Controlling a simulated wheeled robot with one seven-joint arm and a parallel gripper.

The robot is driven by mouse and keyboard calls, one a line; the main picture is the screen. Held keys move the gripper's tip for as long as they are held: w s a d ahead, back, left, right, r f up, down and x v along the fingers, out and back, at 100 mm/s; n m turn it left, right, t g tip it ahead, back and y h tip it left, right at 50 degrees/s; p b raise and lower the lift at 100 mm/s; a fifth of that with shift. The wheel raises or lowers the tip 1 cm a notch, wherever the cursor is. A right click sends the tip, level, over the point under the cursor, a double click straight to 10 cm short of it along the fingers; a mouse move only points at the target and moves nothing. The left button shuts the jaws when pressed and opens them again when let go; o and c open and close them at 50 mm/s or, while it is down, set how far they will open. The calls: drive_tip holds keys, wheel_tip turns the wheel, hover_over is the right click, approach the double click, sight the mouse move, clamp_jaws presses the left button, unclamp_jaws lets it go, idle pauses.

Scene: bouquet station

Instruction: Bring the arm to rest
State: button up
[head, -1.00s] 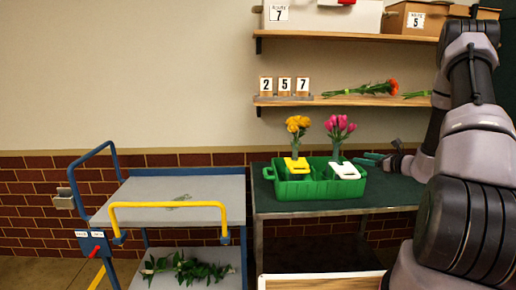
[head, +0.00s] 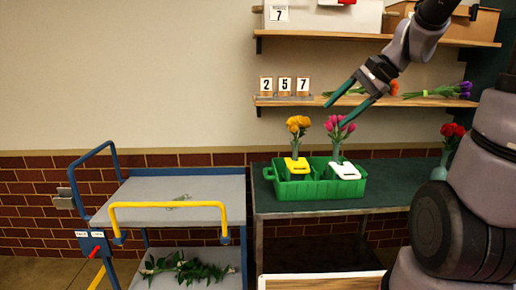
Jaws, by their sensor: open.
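My gripper (head: 335,113) is in the head view at the upper right. Its two green fingers are spread apart with nothing between them. It points down and left, in front of the lower shelf and just above the pink flowers (head: 340,126); whether a finger touches them I cannot tell. My arm reaches up along the right edge and comes down to the gripper from the top.
A green crate (head: 318,190) on the dark table (head: 405,195) holds vases of yellow flowers (head: 298,124) and pink flowers. Red flowers (head: 452,131) stand in a vase at right. A blue cart (head: 190,187) stands left. Shelves (head: 400,101) hang behind.

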drive_tip(key=s+d+r+n+t+h, duration=0.1)
drive_tip(key=s+r+n+h, duration=0.1)
drive_tip(key=s, duration=0.4)
drive_tip(key=s+d+r+n+t+h, duration=0.2)
drive_tip(key=s+r+n+h, duration=0.1)
drive_tip(key=s, duration=0.3)
drive_tip(key=shift+s+d+r+n, duration=0.2)
drive_tip(key=shift+s+r+n, duration=0.05)
drive_tip(key=shift+n, duration=0.45)
